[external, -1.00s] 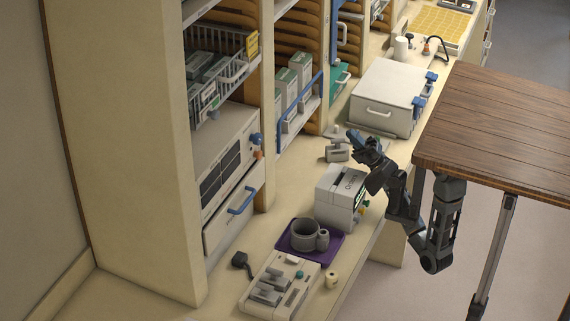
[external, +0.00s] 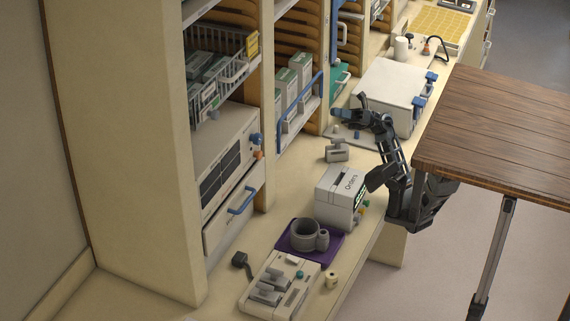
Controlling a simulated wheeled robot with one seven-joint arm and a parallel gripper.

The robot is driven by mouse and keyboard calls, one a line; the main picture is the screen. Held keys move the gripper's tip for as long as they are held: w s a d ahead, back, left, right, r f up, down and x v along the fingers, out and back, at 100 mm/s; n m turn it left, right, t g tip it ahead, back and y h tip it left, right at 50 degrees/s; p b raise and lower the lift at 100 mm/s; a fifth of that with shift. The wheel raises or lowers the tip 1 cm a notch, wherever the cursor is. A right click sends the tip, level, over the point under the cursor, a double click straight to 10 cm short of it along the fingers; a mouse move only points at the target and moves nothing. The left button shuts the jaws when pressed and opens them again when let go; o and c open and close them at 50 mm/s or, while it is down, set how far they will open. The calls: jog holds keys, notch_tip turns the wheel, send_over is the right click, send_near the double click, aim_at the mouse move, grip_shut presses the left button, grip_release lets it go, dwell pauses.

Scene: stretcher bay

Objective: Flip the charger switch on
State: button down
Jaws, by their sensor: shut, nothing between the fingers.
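A pale device with grey blocks in its slots (external: 270,284), which looks like the charger, lies on the counter at the bottom of the external view. A teal button (external: 300,274) shows on its top; I cannot make out which part is the switch. My gripper (external: 338,114) is shut and empty. It is raised above the counter in front of the large white box, far from the slotted device and well behind it.
A white box marked Orders (external: 338,194) stands below my arm. A small grey device (external: 337,152) lies beneath my gripper. The large white box (external: 385,95) is close by. A wooden table (external: 500,130) stands at right.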

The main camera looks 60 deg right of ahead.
jog(key=a+r+n+g+p, duration=0.1)
jog(key=a+r+n+g, duration=0.25)
jog(key=a, duration=0.35)
jog(key=s+a+r+n+g, duration=0.1)
jog(key=a+r+n+g, duration=0.15)
jog(key=a+g, duration=0.3)
jog(key=a+r+n+g+p, duration=0.1)
jog(key=a+r+n+g, duration=0.1)
jog(key=a+n+g, duration=0.35)
jog(key=s+a+n+g+h, duration=0.1)
jog(key=s+a+n+h, duration=0.2)
jog(key=a, duration=0.5)
jog(key=s+a+n+g+h, duration=0.2)
jog(key=s+a, duration=0.2)
jog(key=a, duration=0.4)
jog(key=s+a+f+n+t+h+b, duration=0.25)
jog(key=a+f+n+h+b, duration=0.3)
jog(key=a+f+n, duration=0.3)
jog(key=w+d+f+n+t+h+b, duration=0.1)
jog(key=w+f+n+t+h+b, duration=0.1)
jog(key=f, duration=0.4)
jog(key=w+d+f+n+t+h+b, duration=0.1)
jog(key=w+f+n+t+h+b, duration=0.1)
jog(key=f+n+h+b, duration=0.2)
jog(key=shift+w+f+n+h+b, duration=0.35)
jog(key=shift+f+n+h, duration=0.65)
jog(key=shift+f, duration=0.8)
